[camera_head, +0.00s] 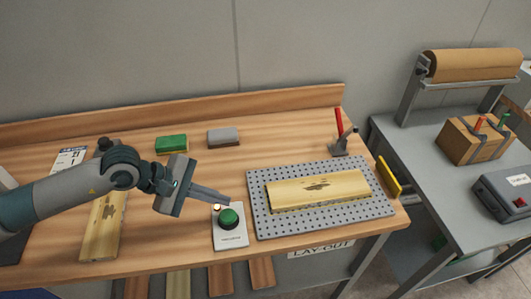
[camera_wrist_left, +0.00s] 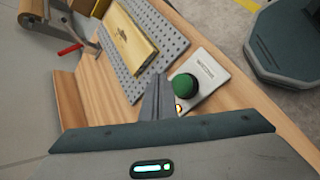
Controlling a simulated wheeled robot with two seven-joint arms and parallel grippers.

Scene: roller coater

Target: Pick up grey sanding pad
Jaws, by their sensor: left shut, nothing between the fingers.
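The grey sanding pad (camera_head: 223,137) lies on the wooden bench near its back, right of a green pad (camera_head: 171,143). My left gripper (camera_head: 228,200) is shut and empty. It is in front of the grey pad, above the bench beside the green button, apart from the pad. In the left wrist view my left gripper (camera_wrist_left: 155,97) points toward the perforated plate and the button; the grey pad does not show there. My right gripper is not in view.
A green button (camera_head: 229,217) on a white base stands close to my left fingertips. A perforated plate (camera_head: 262,222) carries a wooden board (camera_head: 318,188). A red-handled clamp (camera_head: 339,130) stands behind it. Another board (camera_head: 103,228) lies at left, under my arm. Bench around the grey pad is clear.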

